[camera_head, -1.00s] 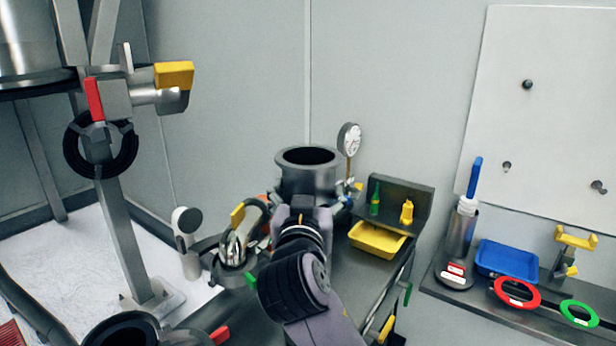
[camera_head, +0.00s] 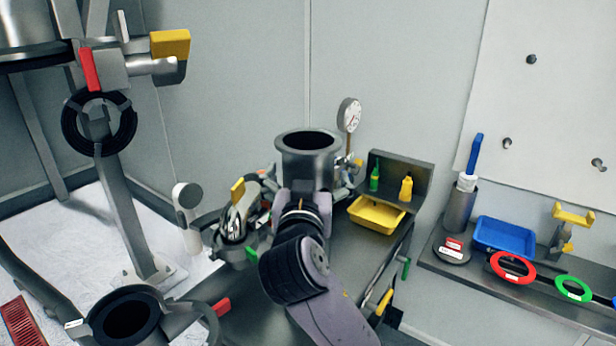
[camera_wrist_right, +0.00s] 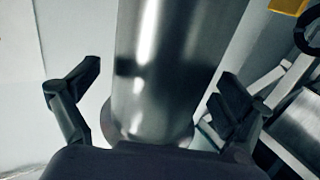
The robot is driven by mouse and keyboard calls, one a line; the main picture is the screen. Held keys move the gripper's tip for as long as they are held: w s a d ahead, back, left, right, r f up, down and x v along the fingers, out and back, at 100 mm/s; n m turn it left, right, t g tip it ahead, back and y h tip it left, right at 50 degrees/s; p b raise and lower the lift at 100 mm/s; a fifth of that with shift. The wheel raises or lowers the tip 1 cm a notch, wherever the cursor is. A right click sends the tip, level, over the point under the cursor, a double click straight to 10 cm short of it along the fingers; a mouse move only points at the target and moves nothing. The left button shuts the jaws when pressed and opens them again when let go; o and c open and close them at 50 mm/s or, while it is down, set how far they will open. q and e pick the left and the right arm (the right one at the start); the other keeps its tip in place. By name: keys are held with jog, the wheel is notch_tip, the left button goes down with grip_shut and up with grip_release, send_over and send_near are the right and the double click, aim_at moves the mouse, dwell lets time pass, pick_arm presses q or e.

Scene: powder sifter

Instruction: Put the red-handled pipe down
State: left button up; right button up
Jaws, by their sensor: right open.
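A dark flanged pipe (camera_head: 130,318) with a round open mouth is at the lower left of the head view. A red handle (camera_head: 222,306) shows on its right side. My right gripper (camera_head: 302,192) is at the front of the steel vessel (camera_head: 308,160), largely hidden behind my wrist. In the right wrist view its fingers (camera_wrist_right: 162,82) are spread wide on either side of a shiny steel cylinder (camera_wrist_right: 180,50), with gaps on both sides. I cannot tell which part that cylinder is. My left gripper is not in view.
A pressure gauge (camera_head: 349,115) stands behind the vessel. A yellow tray (camera_head: 377,214) is to its right, and a blue tray (camera_head: 504,234) with red and green rings lies farther right. A frame with a yellow-handled valve (camera_head: 170,43) stands at left.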

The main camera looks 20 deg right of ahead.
jog(key=v, duration=1.2)
jog(key=shift+r, duration=0.1)
dwell(1.0)
